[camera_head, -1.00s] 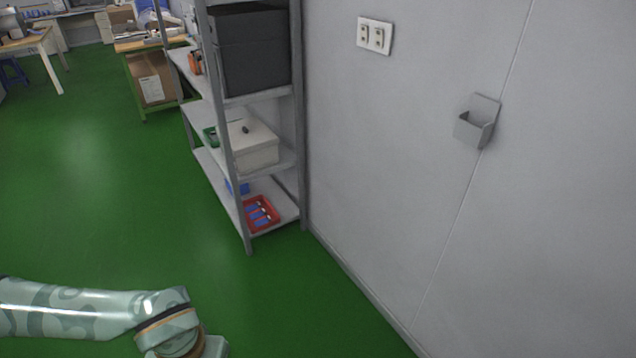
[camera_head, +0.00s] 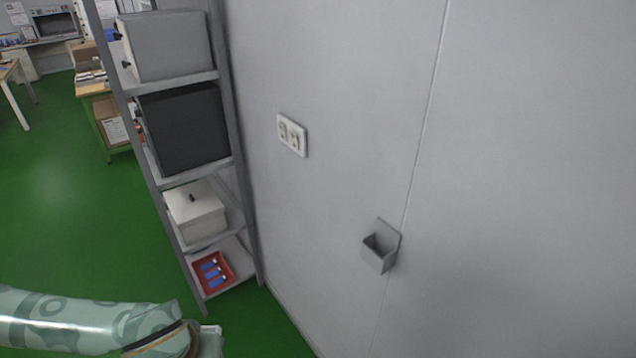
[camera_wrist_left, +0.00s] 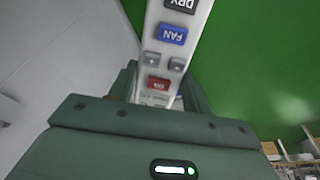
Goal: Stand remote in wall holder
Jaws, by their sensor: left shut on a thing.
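The grey wall holder (camera_head: 380,250) is an open-topped pocket fixed to the white wall, low and right of centre in the head view. It looks empty from here. The white remote (camera_wrist_left: 171,62) shows in the left wrist view, with dark, blue, grey and red buttons. My right gripper is not in view.
A white socket plate (camera_head: 292,135) is on the wall up and left of the holder. A grey metal shelf (camera_head: 232,120) with boxes and a red tray (camera_head: 231,274) stands against the wall at left. The wall around the holder is bare.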

